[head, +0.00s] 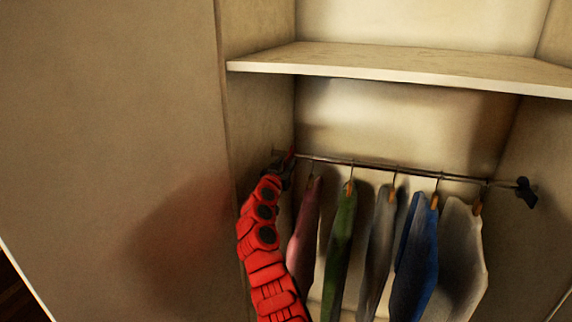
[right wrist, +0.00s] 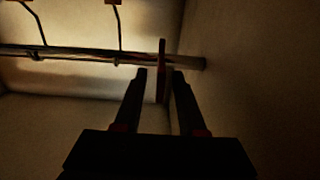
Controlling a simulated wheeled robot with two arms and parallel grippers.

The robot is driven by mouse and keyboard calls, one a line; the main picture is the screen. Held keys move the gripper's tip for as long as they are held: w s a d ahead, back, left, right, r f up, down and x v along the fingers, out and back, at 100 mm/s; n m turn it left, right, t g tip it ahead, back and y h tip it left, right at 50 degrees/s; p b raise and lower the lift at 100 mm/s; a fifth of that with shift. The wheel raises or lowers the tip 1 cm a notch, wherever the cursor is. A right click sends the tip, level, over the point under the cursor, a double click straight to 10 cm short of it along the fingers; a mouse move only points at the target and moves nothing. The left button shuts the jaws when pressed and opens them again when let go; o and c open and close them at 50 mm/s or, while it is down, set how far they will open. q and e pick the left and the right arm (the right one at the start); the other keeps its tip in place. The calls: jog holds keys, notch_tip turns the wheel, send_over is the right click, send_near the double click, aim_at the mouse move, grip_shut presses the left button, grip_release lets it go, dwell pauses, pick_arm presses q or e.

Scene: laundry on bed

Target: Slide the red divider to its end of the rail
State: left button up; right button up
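The red divider (head: 290,158) is a thin upright piece on the hanging rail (head: 345,162), close to the rail's left end in the head view. In the right wrist view, the divider (right wrist: 161,72) shows edge-on, with the rail's wall end (right wrist: 203,63) a short way to its right. My right gripper (head: 279,165) is at the divider. In the right wrist view its fingers (right wrist: 160,75) stand apart on either side of the divider, with dark gaps visible; contact is unclear. My left gripper is not in view.
Several garments hang on the rail, the nearest a pink one (head: 304,225) beside my right arm, then a green one (head: 341,235). A dark piece (head: 525,192) is at the rail's right end. A shelf (head: 400,68) lies above. The closet's left wall is close to my gripper.

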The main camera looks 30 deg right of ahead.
jog(key=b+v, duration=0.5)
jog(key=v, duration=1.2)
